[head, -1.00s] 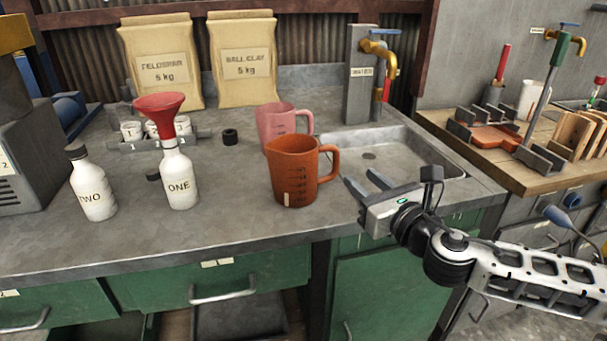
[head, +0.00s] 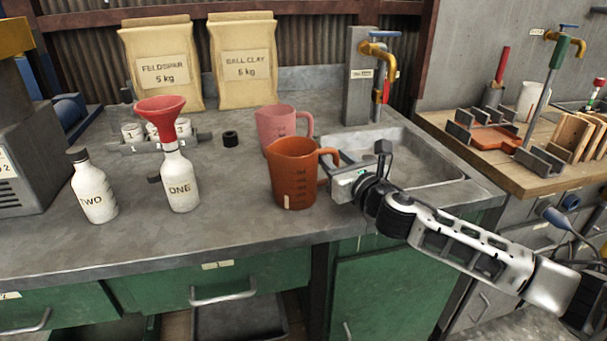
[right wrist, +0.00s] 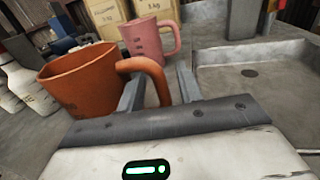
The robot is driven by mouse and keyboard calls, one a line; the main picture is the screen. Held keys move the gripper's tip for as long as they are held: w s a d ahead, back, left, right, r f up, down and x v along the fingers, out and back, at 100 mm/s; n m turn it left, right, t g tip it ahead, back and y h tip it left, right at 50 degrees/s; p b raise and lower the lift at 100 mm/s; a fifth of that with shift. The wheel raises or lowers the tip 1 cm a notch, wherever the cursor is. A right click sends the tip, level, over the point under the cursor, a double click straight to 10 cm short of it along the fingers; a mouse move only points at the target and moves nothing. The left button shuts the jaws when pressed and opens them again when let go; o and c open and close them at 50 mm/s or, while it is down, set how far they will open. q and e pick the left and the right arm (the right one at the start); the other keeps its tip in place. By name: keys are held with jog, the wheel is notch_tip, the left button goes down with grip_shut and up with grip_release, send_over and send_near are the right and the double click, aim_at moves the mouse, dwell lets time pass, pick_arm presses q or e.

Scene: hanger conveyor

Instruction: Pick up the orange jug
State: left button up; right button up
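The orange jug (head: 294,174) stands upright on the grey counter, its handle pointing right toward the sink. It also shows in the right wrist view (right wrist: 82,88). My right gripper (head: 332,168) is at the jug's handle side. In the right wrist view my right gripper (right wrist: 160,88) has its two fingers apart, one on each side of the lower handle. Whether the fingers touch the handle cannot be told. My left gripper is not in view.
A pink jug (head: 277,124) stands just behind the orange one. Bottle ONE (head: 179,184) with a red funnel (head: 160,108) and bottle TWO (head: 93,190) stand to the left. A sink (head: 415,160) lies to the right. The counter in front is clear.

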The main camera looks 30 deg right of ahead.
jog(key=shift+w, duration=0.15)
grip_shut()
jog(key=shift+r, duration=0.1)
jog(key=shift+r, duration=0.1)
